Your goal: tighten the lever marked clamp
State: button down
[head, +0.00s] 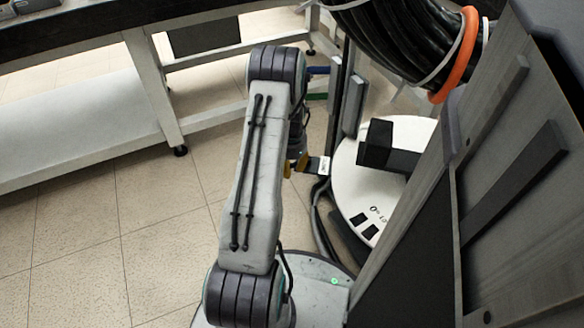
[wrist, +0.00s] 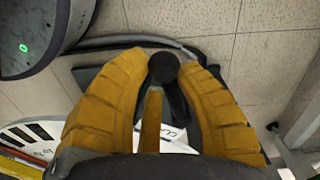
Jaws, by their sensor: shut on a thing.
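In the wrist view, the yellow fingers of my gripper (wrist: 163,66) are closed around a black round knob (wrist: 163,68), one finger on each side. The knob appears to be the end of the clamp lever; a dark shaft shows below it, between the fingers. A white tag (wrist: 178,137) reading "CLA", the rest cut off, hangs behind the fingers. In the head view, my gripper (head: 299,164) is a small yellow shape mostly hidden behind my arm, beside the white tag (head: 324,166). The lever itself cannot be made out there.
A white round disc (head: 350,185) with dark markings and a black block (head: 376,145) stands right of my gripper. A black cable coil with an orange ring (head: 459,55) hangs above. A grey panel (head: 500,150) fills the right. Tiled floor and a white bench (head: 85,120) lie left.

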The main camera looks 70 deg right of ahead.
jog(key=shift+w+d+r, duration=0.1)
jog(key=shift+d+r, duration=0.05)
jog(key=shift+d, duration=0.2)
jog(key=c, duration=1.3)
grip_release()
jog(key=shift+o, duration=1.4)
jog(key=shift+w, duration=0.1)
jog(key=shift+a, duration=0.1)
notch_tip(320, 180, up, 12)
